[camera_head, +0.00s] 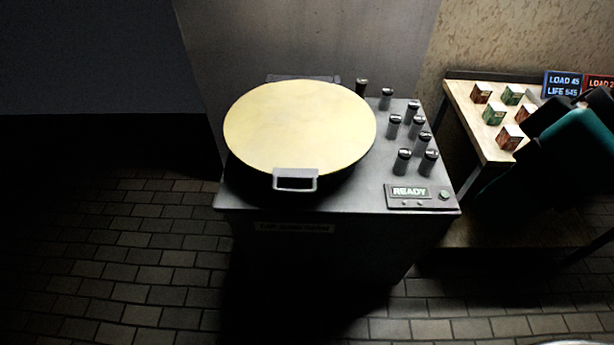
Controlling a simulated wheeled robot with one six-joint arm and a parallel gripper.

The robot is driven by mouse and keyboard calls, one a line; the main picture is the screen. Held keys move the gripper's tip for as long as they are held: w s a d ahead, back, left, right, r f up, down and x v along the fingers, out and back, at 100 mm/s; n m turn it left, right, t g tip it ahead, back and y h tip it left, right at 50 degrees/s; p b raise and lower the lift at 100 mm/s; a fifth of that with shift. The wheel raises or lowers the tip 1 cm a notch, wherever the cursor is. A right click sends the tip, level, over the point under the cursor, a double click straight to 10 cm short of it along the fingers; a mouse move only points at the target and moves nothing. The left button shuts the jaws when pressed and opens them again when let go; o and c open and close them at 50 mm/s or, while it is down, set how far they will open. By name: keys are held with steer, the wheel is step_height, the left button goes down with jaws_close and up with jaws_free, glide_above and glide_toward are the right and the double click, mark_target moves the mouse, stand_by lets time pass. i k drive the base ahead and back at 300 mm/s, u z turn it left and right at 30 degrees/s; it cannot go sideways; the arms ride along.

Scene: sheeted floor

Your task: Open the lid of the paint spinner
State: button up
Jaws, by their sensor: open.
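The paint spinner (250,200) is a dark grey box-shaped machine standing on the floor in the middle of the head view. Its lid (300,125) is a large round pale-yellow disc lying shut over the top. A grey bracket-shaped handle (295,181) sits on the lid's near edge. A hinge-like dark bar (303,79) shows behind the lid's far edge. The inside of the spinner is hidden under the lid. I cannot make out my gripper in this view, and nothing touches the lid or its handle.
Several dark-capped small jars (403,160) stand right of the lid. A panel (410,193) reads READY. A wooden table (487,140) at right holds several small boxes (494,114) and a blue sign (562,84). A teal and black shape (575,140) overlaps it. Floor at left is clear.

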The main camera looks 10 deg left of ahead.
mark_target(290, 128)
steer(key=z, duration=2.55)
steer(key=k, duration=0.85)
steer(key=u, duration=1.4)
